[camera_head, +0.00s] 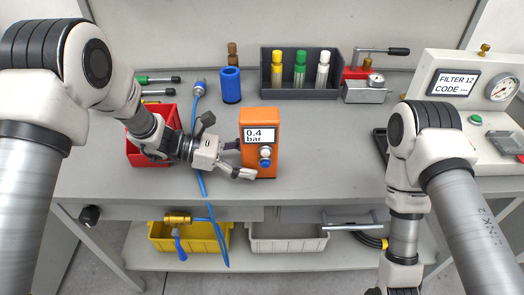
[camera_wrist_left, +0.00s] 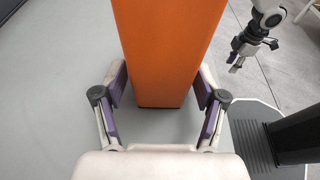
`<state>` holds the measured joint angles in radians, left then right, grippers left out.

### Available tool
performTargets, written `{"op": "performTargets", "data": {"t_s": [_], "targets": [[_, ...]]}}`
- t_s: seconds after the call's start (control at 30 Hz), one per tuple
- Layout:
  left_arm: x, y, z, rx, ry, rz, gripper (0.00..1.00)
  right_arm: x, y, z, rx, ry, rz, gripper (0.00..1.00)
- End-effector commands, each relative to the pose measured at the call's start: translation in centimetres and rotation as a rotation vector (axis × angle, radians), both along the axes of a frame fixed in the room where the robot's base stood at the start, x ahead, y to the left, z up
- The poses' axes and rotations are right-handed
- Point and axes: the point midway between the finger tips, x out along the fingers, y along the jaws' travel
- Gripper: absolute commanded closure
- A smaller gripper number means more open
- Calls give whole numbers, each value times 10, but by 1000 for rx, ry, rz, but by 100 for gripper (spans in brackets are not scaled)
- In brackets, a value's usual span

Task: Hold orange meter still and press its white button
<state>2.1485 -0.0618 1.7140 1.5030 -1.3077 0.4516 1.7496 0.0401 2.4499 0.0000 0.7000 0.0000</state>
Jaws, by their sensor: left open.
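The orange meter (camera_head: 259,117) stands upright on the grey bench, its display reading 0.4 bar. A small whitish round part, which looks like the white button (camera_head: 265,152), sits below the display, just above a blue fitting (camera_head: 265,163). My left gripper (camera_head: 241,159) is open at the meter's left side. In the left wrist view the orange body (camera_wrist_left: 165,50) stands between its two spread fingers, with a gap showing on each side. My right gripper (camera_wrist_left: 240,53) hangs away from the meter, beyond the bench; its fingers are too small to read.
A red bin (camera_head: 137,153) is behind my left wrist. A blue hose (camera_head: 198,120) runs down near the left gripper. A dark rack (camera_head: 264,85) of coloured bottles and a blue cylinder (camera_head: 231,86) stand behind.

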Motion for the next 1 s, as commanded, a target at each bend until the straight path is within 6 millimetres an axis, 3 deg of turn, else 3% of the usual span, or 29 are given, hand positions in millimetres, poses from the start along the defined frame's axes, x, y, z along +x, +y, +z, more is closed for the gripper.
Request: {"op": "performTargets", "data": {"t_s": [0.17,0.43,0.47,0.53,0.57,0.67,0.7,0.8,1.0], "targets": [[0,-15,-4,0,0,-2,29,0,0,0,0,0,0,60],[0,-17,-5,-1,0,0,29,0,0,0,0,0,0,60],[0,-17,-5,-1,0,0,36,0,0,0,0,0,0,60],[0,-17,-5,0,0,0,61,0,0,0,0,0,0,60],[0,-17,-5,0,0,0,66,0,0,0,0,0,0,60],[0,-17,-5,0,0,0,66,0,0,0,0,0,0,60],[0,-17,-5,0,0,-1,66,0,0,0,0,0,0,64],[0,-17,-5,0,0,-1,66,0,0,0,0,0,0,99],[0,-17,-5,0,0,-1,66,0,0,0,0,0,0,100]]}}
